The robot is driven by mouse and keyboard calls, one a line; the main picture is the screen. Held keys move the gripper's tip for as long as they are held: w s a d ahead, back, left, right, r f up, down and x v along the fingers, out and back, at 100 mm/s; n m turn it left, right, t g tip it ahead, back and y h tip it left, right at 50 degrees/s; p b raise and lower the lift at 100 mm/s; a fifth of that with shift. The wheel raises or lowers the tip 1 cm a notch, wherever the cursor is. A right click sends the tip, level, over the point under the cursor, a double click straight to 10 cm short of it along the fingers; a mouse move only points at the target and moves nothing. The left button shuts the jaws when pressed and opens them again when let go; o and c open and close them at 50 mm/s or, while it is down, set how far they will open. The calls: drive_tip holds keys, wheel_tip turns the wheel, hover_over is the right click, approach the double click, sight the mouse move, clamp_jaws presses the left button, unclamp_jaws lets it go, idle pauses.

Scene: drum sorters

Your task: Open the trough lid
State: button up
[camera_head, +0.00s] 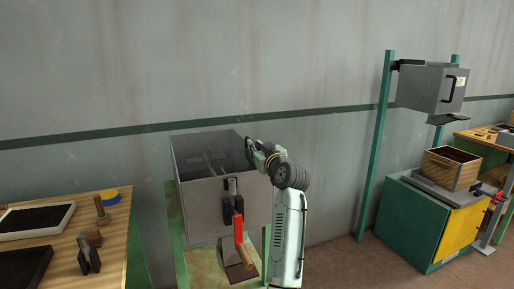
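The trough is a grey metal box (205,208) on a green stand, left of centre. Its top looks open, with darker grey inner walls and pale rods (208,162) showing inside. I cannot pick out a separate lid for sure; the grey panel at the back may be a wall or a raised lid. My gripper (250,149) is at the trough's right rear top edge, with my arm coming from the right. The fingers are small and partly hidden, so I cannot tell whether they touch the edge or hold anything.
A red-handled lever (239,230) is on the trough's front. A wooden bench (112,222) at left carries trays, tools and a yellow-blue roll. At right, a grey hopper (428,88) hangs on green posts above a wooden crate (437,172) and a green-yellow cabinet. The wall is close behind.

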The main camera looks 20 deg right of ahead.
drive_tip(key=shift+d, duration=0.1)
clamp_jaws()
drive_tip(key=shift+s+d+r, duration=0.1)
drive_tip(key=shift+r, duration=0.1)
